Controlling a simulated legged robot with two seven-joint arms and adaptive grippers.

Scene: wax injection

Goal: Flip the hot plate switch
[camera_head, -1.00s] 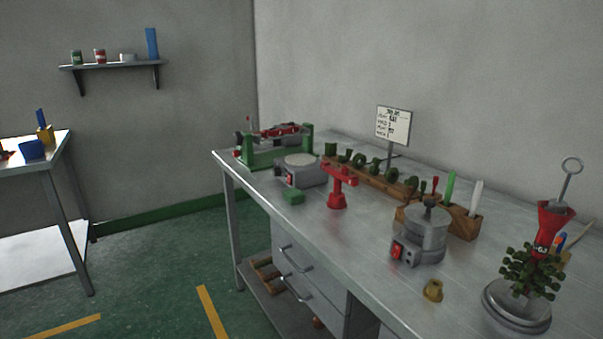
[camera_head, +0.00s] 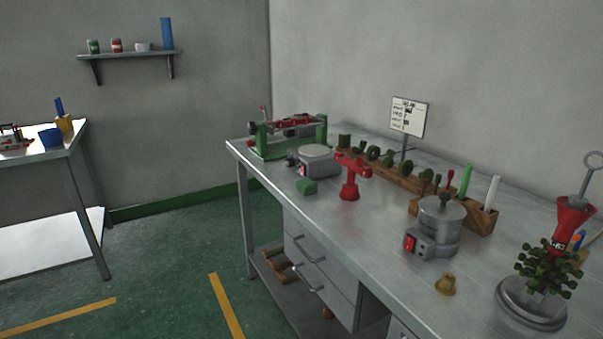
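A low grey hot plate (camera_head: 316,162) with a round pale top sits on the metal workbench (camera_head: 330,225), toward its far left end. A small red switch (camera_head: 304,169) shows on its front; its position is too small to tell. A second grey device, a lidded pot (camera_head: 437,222), stands nearer on the bench with a larger red rocker switch (camera_head: 410,243) on its front. Neither of my grippers is in view.
A green block (camera_head: 306,186), a red stand (camera_head: 349,178) and a green-framed machine (camera_head: 288,137) are around the hot plate. A brass piece (camera_head: 445,284) and a green wax tree (camera_head: 548,268) are nearer. The floor left of the bench is clear.

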